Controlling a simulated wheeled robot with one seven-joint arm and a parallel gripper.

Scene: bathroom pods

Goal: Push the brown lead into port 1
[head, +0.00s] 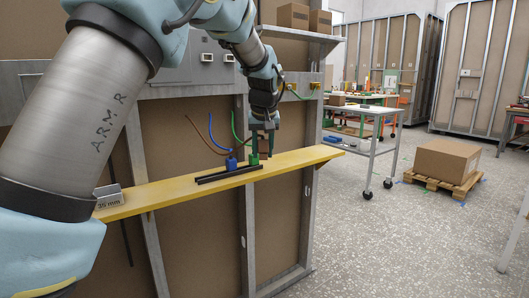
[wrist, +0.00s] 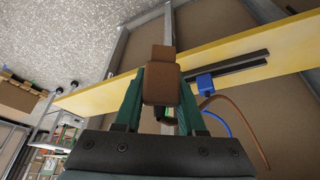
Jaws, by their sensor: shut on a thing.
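My gripper (head: 263,147) is over the yellow shelf, just right of the blue plug. In the wrist view my gripper (wrist: 161,85) is shut on a brown block-like plug (wrist: 162,90) held between its green fingers. The brown lead (head: 196,129) arcs left of the blue lead in the head view; in the wrist view the brown lead (wrist: 242,113) curves out from behind the right finger. The held plug is hidden by the fingers in the head view. I cannot make out which socket is port 1.
A blue plug (head: 231,164) and a green plug (head: 254,159) stand at the black rails (head: 215,177) on the yellow shelf (head: 170,191). A grey 35 mm block (head: 108,196) sits at the shelf's left. Small yellow fittings (head: 293,87) are on the wall. Floor at right is partly open.

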